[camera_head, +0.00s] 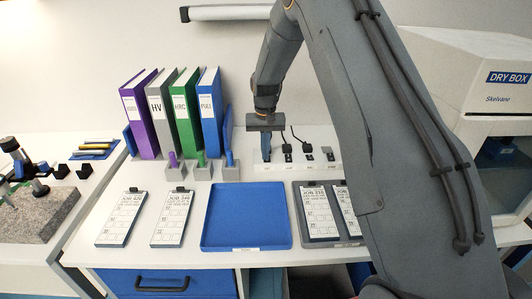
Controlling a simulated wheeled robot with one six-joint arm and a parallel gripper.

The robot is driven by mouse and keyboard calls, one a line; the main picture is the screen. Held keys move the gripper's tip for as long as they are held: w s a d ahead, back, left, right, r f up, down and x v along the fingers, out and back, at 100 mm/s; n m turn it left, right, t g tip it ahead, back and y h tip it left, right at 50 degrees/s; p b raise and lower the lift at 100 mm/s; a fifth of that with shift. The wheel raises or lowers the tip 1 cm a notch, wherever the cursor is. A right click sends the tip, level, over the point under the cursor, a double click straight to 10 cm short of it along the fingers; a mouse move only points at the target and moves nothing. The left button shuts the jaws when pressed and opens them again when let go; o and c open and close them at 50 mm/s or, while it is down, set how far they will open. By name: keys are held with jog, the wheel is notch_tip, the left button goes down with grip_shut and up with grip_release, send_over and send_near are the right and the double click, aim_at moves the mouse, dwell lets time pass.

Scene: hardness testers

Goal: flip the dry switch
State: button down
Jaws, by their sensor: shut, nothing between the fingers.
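A white strip (318,165) stands at the back of the table, to the right of the binders. Several small black parts, some with cords, sit in a row on it. Small labels run along its front edge, too small to read, so I cannot tell which part is the dry switch. My gripper (266,158) points down over the left end of the strip, its narrow blue fingers shut and empty. The fingertips are at or just above the strip; I cannot tell whether they touch it. My gripper hides part of that left end.
Binders (178,112) and small grey holders with coloured pieces stand left of my gripper. A blue tray (246,244) and clipboards (172,218) lie in front. My arm covers the right of the table. A white dry box (480,75) stands at right.

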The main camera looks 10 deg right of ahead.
jog(key=shift+d+r, duration=0.1)
jog(key=shift+r, duration=0.2)
notch_tip(320, 180, up, 14)
jog(key=shift+s+f+b, duration=0.25)
jog(key=shift+s+b, duration=0.05)
jog(key=shift+b, duration=0.15)
jog(key=m+b, duration=0.3)
jog(key=m, duration=1.5)
jog(key=shift+d, duration=0.1)
